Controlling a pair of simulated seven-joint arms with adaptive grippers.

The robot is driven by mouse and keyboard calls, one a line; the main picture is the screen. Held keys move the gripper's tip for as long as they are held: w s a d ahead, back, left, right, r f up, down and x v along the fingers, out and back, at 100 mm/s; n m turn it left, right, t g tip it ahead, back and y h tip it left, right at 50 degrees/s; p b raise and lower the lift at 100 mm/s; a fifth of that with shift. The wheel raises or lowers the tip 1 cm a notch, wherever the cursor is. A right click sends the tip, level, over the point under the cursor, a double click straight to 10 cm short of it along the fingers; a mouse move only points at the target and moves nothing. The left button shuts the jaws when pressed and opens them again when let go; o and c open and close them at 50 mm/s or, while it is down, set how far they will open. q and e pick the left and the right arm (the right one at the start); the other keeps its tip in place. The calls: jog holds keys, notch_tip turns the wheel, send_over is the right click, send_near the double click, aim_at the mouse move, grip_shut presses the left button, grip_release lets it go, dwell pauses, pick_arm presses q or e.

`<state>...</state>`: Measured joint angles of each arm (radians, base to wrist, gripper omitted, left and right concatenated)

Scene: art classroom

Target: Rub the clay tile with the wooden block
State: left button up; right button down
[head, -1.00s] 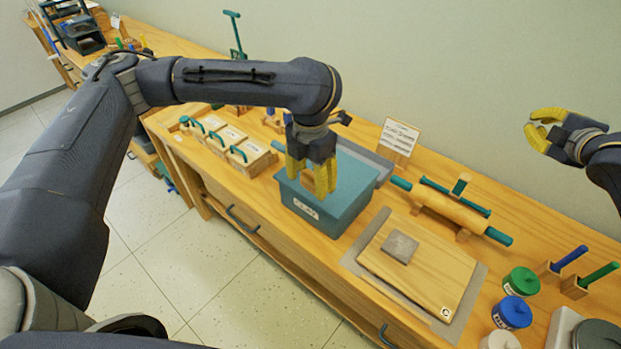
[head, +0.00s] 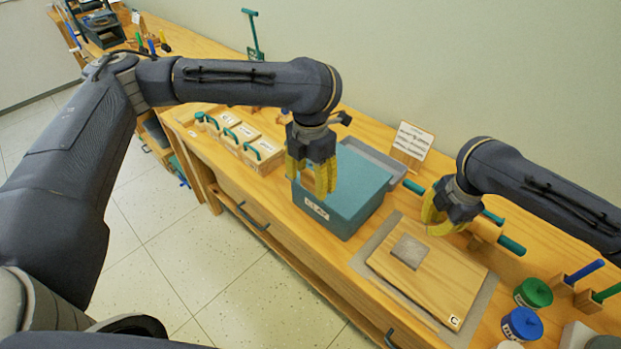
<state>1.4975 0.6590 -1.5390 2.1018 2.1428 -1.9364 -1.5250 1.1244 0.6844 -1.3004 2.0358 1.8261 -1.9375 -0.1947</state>
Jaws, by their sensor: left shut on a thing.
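The clay tile (head: 409,251), a small grey square, lies flat on a wooden board (head: 455,290), toward the board's far left corner. My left gripper (head: 312,186) points down, shut on a small wooden block (head: 308,181) that shows between its yellow fingers. It is over the teal clay bin (head: 352,205), left of the tile, and the fingers hide part of the block. My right gripper (head: 437,220) is open and empty, beyond the tile near the board's far edge and in front of the rolling pin (head: 487,229), partly hiding it.
A grey mat (head: 365,262) lies under the board. Lidded wooden boxes (head: 243,142) with teal handles stand left of the bin. A small sign (head: 412,140) stands behind. Green (head: 533,293) and blue (head: 522,324) lidded jars stand right of the board.

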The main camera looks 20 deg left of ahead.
aim_at(422, 253)
jog(key=shift+s+f+n+g+h, duration=0.15)
jog(key=shift+s+f+g+h, duration=0.05)
jog(key=shift+s, duration=0.25)
jog(key=shift+s+f+n+g+h, duration=0.15)
jog(key=shift+s+f+g+h, duration=0.05)
jog(key=shift+s, duration=0.25)
jog(key=shift+s+d+f, duration=0.15)
jog(key=shift+s+f, duration=0.15)
jog(key=shift+f, duration=2.3)
jog(key=shift+f, duration=1.5)
jog(key=shift+r, duration=0.15)
jog(key=shift+r, duration=2.9)
jog(key=shift+r, duration=0.1)
notch_tip(422, 253, up, 12)
